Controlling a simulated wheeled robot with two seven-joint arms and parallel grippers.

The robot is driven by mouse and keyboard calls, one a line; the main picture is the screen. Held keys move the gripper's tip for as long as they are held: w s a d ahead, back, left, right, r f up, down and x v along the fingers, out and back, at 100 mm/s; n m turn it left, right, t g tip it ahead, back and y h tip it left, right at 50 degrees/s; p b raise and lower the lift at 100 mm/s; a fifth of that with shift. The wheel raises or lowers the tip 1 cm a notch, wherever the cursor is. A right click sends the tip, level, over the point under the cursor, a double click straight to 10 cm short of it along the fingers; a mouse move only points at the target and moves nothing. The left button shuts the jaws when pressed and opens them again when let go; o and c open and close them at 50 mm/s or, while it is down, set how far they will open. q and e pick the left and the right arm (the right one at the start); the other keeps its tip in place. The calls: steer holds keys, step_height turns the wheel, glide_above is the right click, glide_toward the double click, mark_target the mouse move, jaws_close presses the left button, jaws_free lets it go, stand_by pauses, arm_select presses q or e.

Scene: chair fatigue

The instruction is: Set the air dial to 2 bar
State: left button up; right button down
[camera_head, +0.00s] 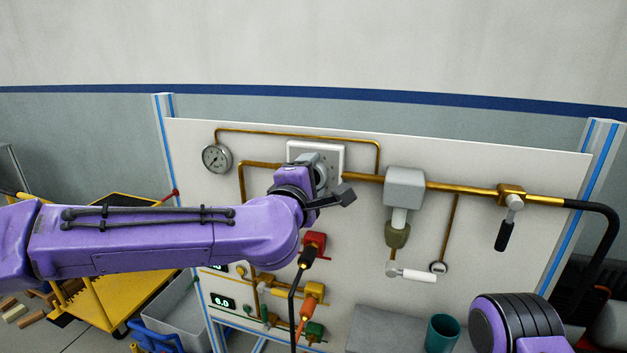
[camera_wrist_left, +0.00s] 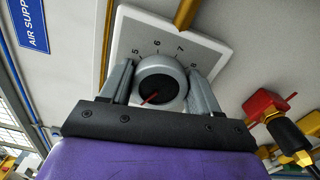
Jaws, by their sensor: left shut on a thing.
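The air dial is a white square plate (camera_head: 334,152) on the upper part of the panel, partly hidden behind my left arm. In the left wrist view its plate (camera_wrist_left: 205,47) shows the numbers 5, 6, 7 and 8 above a round grey knob (camera_wrist_left: 158,68). The knob has a dark face with a red mark that points to the lower left of the picture. My left gripper (camera_wrist_left: 163,88) is shut on the knob, one finger on each side. The plate's lower numbers, including 2, are hidden. My right gripper is not in view.
A round gauge (camera_head: 217,158) is left of the dial. Brass pipes, a grey valve block (camera_head: 404,187) and a black-handled valve (camera_head: 507,222) are to the right. A red connector (camera_head: 315,241) is below. A teal cup (camera_head: 442,332) stands at the lower right. A yellow cart (camera_head: 112,295) is at left.

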arm_select(q)
steer(key=shift+d+f, duration=0.1)
steer(key=shift+f, duration=0.15)
stand_by(0.3)
steer(key=o, duration=1)
steer(key=shift+d+r, duration=0.1)
steer(key=shift+r, duration=0.05)
steer(key=b+v, duration=0.2)
steer(key=v, duration=0.8)
steer(key=shift+s, duration=0.35)
steer(key=shift+r, duration=0.1)
